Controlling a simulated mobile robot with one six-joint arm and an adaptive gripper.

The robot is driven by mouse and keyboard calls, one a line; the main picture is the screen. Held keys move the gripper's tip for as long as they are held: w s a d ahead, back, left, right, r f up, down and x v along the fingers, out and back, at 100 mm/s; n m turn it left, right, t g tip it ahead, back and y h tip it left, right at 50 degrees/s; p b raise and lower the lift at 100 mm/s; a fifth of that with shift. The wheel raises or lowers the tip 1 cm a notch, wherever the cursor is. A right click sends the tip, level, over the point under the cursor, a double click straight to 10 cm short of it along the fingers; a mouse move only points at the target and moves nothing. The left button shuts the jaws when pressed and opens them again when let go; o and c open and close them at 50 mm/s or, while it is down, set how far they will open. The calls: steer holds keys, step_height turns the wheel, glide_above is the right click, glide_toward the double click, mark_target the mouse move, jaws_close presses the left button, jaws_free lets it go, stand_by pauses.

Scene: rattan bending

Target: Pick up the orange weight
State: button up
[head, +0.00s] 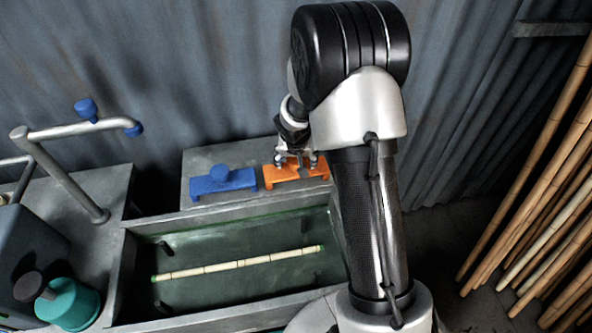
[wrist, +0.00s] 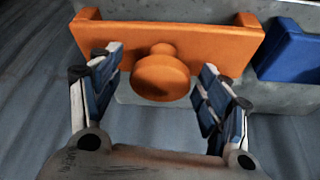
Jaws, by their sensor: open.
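The orange weight (head: 296,172) sits on a grey ledge behind the trough in the head view. In the wrist view the orange weight (wrist: 205,43) is a wide block with a round knob (wrist: 161,78) on it. My gripper (head: 297,165) is over the orange weight, and in the wrist view my gripper (wrist: 158,72) is open, with one finger on each side of the knob. I see gaps between the fingers and the knob; I cannot tell how far the fingers reach down along it. The arm partly hides the weight in the head view.
A blue weight (head: 223,184) stands left of the orange one on the ledge (head: 200,160). The trough (head: 190,309) in front holds a pale rattan pole (head: 237,264). A bent pipe (head: 70,181), a teal container (head: 68,304) and leaning poles (head: 545,180) are at the sides. Corrugated wall stands close behind.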

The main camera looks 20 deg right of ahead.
steer(key=shift+c, duration=0.6)
jaws_close()
steer(key=shift+w+r, duration=0.1)
